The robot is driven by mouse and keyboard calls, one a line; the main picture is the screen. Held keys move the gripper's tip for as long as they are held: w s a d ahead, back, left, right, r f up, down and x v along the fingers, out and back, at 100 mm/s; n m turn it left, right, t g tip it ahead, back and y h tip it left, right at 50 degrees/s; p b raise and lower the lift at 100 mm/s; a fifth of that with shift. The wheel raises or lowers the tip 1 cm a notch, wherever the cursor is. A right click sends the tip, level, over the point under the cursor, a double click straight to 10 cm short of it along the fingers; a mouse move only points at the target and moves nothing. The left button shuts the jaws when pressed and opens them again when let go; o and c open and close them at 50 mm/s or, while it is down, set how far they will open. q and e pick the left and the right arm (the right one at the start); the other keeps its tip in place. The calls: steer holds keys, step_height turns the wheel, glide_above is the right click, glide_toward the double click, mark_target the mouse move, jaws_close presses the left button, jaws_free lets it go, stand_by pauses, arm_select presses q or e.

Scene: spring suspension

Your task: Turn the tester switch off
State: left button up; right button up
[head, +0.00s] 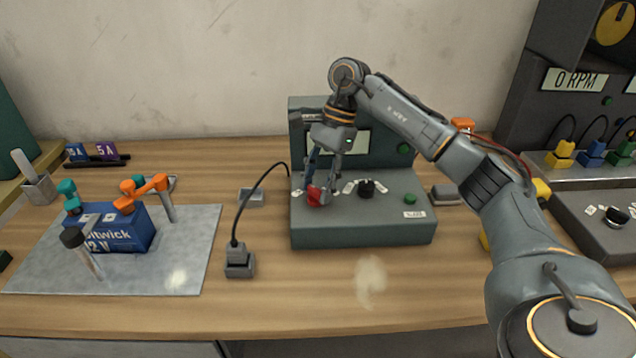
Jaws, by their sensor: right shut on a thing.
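The tester is a grey-green box (362,233) at the middle of the bench, with a raised back panel and a display partly hidden behind my gripper. On its sloped top are a red switch (314,195) at the left, a black knob (367,188) and a green button or lamp (410,199). Another green lamp (404,148) is on the back panel. My right gripper (322,190) points down at the red switch and is shut on it. The fingers partly cover the switch, so its position cannot be told. My left gripper is not in view.
A blue battery (122,236) stands on a grey mat (190,257) at the left, with orange and teal clamps around it. A black cable runs from a small plug block (239,262) to the tester. A dark machine reading "0 RPM" (574,79) stands at the right.

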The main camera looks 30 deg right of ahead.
steer(key=shift+n, duration=0.4)
steer(key=o, duration=1.1)
steer(key=shift+o, duration=0.2)
steer(key=shift+r, duration=0.1)
steer(key=v, duration=1.1)
steer(key=shift+w+r, duration=0.25)
steer(key=shift+r, duration=0.15)
